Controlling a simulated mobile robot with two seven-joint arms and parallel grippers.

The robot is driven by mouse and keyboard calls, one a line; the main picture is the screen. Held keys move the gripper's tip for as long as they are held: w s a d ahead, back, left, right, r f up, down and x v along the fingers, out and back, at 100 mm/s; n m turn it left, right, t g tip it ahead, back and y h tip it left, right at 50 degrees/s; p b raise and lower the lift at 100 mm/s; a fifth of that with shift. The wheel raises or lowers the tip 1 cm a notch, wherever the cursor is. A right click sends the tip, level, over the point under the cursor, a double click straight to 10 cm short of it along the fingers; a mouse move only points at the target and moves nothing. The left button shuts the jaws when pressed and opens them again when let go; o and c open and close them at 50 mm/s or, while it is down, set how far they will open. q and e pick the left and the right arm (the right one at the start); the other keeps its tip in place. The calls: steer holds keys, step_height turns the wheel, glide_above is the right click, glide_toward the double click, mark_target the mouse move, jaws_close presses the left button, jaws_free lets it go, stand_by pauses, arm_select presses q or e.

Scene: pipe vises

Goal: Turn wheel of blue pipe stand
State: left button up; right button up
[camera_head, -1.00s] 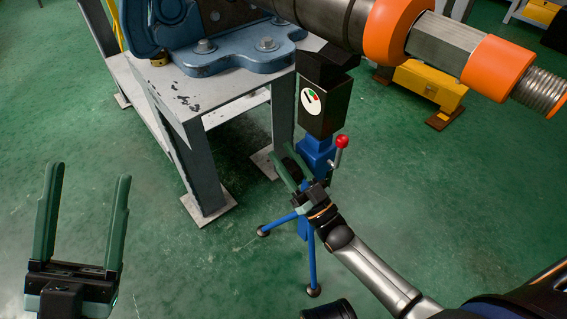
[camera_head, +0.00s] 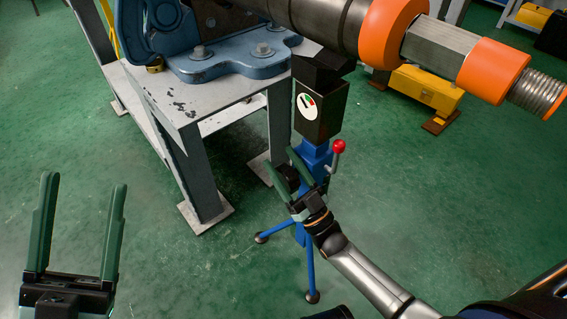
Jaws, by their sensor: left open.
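The blue pipe stand (camera_head: 315,154) stands on tripod legs in the middle, with a black head (camera_head: 320,108) and a green-red-white dial. Its short lever has a red ball (camera_head: 339,146). A dark round part, apparently the wheel (camera_head: 289,177), shows partly between the fingers of my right gripper (camera_head: 279,156). Those green fingers are spread, one on each side of it; I cannot tell whether they touch it. My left gripper (camera_head: 84,180) is open and empty over the floor at lower left, fingers pointing up in the picture.
A large dark pipe with orange collars (camera_head: 492,72) crosses above the stand. A grey metal table (camera_head: 188,115) carrying a blue vise (camera_head: 230,62) is close left of the stand. A yellow block (camera_head: 428,88) lies behind. Green floor is clear at lower left.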

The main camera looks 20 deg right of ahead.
steer(key=p+v, duration=0.1)
steer(key=v, duration=1.1)
steer(key=shift+s+f, duration=0.15)
steer(key=shift+f, duration=0.05)
